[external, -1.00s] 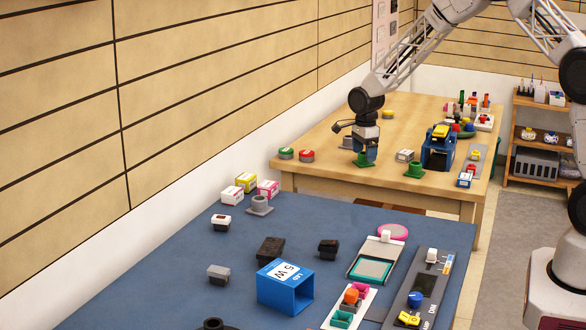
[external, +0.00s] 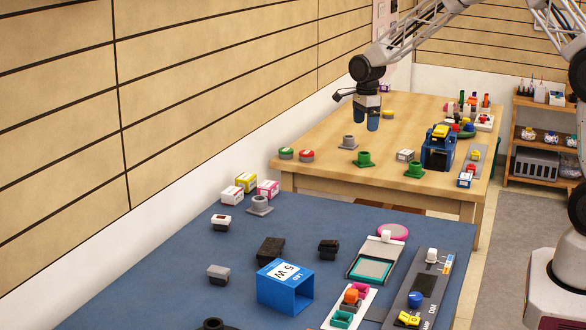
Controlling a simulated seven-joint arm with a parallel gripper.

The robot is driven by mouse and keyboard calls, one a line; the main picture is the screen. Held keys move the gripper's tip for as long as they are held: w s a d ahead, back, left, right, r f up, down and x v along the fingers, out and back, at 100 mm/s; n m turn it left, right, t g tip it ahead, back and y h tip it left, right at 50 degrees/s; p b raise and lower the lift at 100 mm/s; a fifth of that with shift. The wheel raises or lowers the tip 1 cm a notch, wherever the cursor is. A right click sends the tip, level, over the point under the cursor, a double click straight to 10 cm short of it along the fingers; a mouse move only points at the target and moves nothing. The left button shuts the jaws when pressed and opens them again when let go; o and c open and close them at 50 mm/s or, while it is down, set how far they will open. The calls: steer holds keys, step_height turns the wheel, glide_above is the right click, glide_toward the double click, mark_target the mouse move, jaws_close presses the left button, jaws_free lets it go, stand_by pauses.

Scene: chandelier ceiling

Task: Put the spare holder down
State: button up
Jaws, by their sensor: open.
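My gripper (external: 367,122) is open and empty above the wooden table, with its blue fingertips apart and pointing down. A green holder (external: 364,159) stands upright on the table below it, clear of the fingers. A second green holder (external: 415,171) stands to the right, near the table's front edge. A grey holder (external: 348,142) stands just left of and behind the first green one. Another grey holder (external: 260,206) stands on the blue table. The frames do not show which one is the spare.
A small white box (external: 405,155) stands between the green holders. A blue bin (external: 438,150) with a yellow top is to its right. Green and red round pieces (external: 296,154) lie at the left edge. The back left of the wooden table is mostly clear.

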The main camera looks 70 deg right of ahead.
stand_by(0.5)
steer(key=s+a+r+n+t, duration=0.1)
steer(key=s+a+r+n, duration=1.2)
steer(key=s+a+r, duration=0.6)
steer(key=s+a+n, duration=0.3)
steer(key=s+n, duration=0.1)
steer(key=s, duration=0.5)
steer(key=s+a+n+t, duration=0.1)
steer(key=s+a+n, duration=0.2)
steer(key=s, duration=0.6)
steer(key=s+a+n, duration=0.4)
steer(key=s+n, duration=0.2)
steer(key=s, duration=0.3)
steer(key=shift+f+n+t, duration=0.25)
steer(key=shift+n+t, duration=0.05)
steer(key=shift+n, duration=0.1)
